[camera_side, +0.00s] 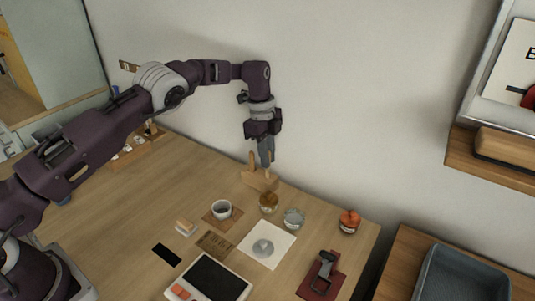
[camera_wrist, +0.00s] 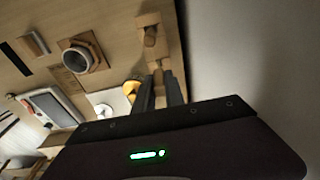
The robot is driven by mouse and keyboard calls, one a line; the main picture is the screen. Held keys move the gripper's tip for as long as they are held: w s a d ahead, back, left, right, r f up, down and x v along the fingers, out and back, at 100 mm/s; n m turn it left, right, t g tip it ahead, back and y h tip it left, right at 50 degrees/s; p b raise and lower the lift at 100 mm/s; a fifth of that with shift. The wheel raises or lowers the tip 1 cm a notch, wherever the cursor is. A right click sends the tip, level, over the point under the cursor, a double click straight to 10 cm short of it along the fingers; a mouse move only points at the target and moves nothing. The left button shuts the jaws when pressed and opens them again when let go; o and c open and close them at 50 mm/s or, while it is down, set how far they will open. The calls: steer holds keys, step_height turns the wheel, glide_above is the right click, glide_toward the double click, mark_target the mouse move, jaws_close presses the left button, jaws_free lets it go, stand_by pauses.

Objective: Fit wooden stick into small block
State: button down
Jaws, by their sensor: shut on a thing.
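The small wooden block (camera_side: 259,180) stands near the wall at the back of the table. One wooden upright (camera_side: 252,161) rises at its left side, apart from my fingers. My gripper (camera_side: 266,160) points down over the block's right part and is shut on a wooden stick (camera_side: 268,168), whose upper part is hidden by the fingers. In the wrist view the block (camera_wrist: 148,20) lies beyond the fingertips of my gripper (camera_wrist: 160,78). I cannot tell whether the stick's lower end is in the block or just above it.
A round amber-brown jar (camera_side: 268,203) and a glass bowl (camera_side: 293,218) stand close in front of the block. An orange-topped jar (camera_side: 349,221) is to the right. The wall is close behind my gripper.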

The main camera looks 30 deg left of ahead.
steer(key=shift+f, duration=0.6)
stand_by(0.7)
steer(key=c, duration=1.3)
jaws_free()
steer(key=shift+a+r, duration=0.15)
steer(key=shift+r, duration=1.1)
steer(key=shift+a+r, duration=0.15)
steer(key=shift+r, duration=1.1)
